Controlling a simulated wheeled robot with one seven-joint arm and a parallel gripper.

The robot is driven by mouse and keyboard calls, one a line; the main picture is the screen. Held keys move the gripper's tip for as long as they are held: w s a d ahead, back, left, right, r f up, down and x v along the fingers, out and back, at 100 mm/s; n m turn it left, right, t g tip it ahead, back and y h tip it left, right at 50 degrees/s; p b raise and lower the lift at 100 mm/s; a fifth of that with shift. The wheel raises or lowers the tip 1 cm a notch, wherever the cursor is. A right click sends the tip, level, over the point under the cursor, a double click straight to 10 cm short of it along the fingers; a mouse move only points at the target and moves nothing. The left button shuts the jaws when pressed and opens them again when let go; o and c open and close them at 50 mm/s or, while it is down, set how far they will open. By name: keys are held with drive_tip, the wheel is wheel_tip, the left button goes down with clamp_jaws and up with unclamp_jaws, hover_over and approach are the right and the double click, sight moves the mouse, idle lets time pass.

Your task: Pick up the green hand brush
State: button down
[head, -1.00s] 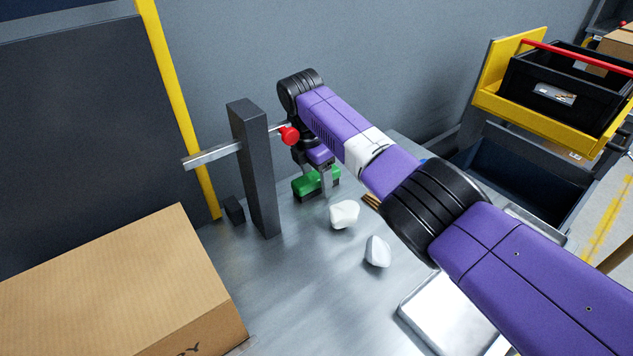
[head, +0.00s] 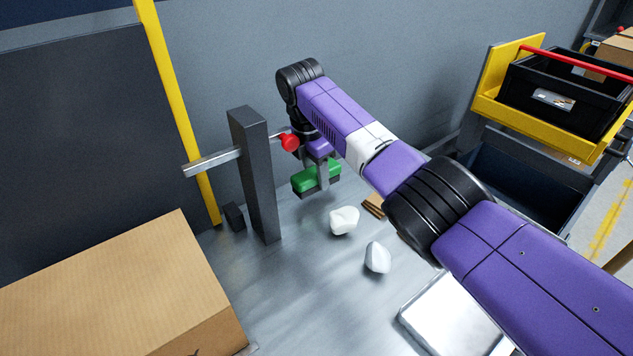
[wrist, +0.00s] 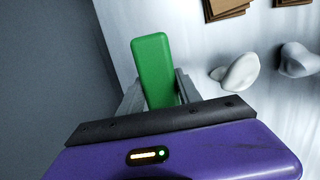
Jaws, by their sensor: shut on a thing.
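The green hand brush (head: 313,179) has a green block on top and dark bristles below. My gripper (head: 323,178) is shut on it, one finger showing across its near side in the head view. The brush appears held a little above the grey metal surface. In the wrist view the green brush (wrist: 154,70) stands out between the two fingers of my gripper (wrist: 155,92). Part of the brush is hidden behind a finger and the gripper body.
A dark post (head: 257,175) with a metal bar and red knob (head: 290,142) stands close left of my gripper. Two white lumps (head: 343,220) (head: 377,257), brown cardboard pieces (head: 374,206) and a metal tray (head: 450,312) lie nearer. A cardboard box (head: 110,285) is at left.

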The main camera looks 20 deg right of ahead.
wheel_tip(320, 180, up, 17)
drive_tip(key=shift+f+p, duration=0.15)
drive_tip(key=shift+p, duration=0.2)
